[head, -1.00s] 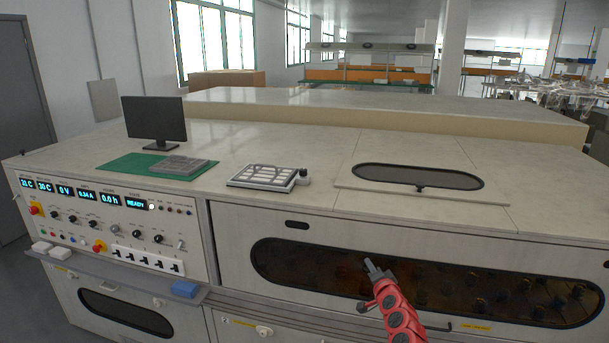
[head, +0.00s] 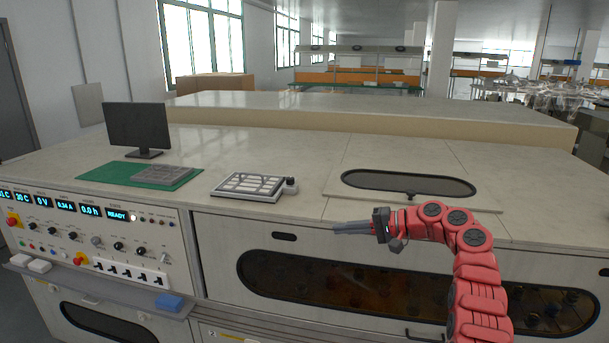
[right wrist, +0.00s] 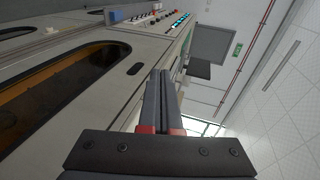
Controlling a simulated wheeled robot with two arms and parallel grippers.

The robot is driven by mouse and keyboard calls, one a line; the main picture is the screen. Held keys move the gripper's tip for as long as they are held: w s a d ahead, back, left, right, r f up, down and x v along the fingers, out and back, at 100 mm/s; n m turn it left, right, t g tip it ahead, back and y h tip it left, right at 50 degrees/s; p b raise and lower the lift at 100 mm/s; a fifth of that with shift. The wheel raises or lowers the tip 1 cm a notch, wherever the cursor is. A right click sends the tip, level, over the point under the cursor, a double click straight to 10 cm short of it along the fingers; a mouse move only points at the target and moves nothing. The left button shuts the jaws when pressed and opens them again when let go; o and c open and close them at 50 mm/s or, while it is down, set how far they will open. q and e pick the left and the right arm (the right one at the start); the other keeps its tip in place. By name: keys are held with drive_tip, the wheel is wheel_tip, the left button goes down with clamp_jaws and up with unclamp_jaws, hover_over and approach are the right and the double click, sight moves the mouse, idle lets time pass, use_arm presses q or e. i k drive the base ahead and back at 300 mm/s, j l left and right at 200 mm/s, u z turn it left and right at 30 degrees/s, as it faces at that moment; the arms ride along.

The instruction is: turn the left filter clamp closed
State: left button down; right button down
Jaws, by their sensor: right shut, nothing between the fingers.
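A grey framed filter panel (head: 248,186) lies on the machine's top, with a dark knob (head: 291,182) at its right end. The knob may be a clamp, but it is too small to tell its turn. My right gripper (head: 337,228) is shut and empty, pointing left just in front of the top's front edge, right of and nearer than the panel. Its shut fingers also show in the right wrist view (right wrist: 163,82), touching nothing. My left gripper is not in view.
A second grey panel (head: 164,173) lies on a green mat (head: 115,175) by a monitor (head: 137,125). A control panel (head: 95,240) fills the front left. An oval window (head: 408,184) is set in the top.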

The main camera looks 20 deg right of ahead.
sight(291, 180)
drive_tip(key=i+l, duration=0.35)
drive_tip(key=i, duration=0.15)
drive_tip(key=i+l, duration=0.4)
drive_tip(key=i+j, duration=0.05)
drive_tip(key=i, duration=0.05)
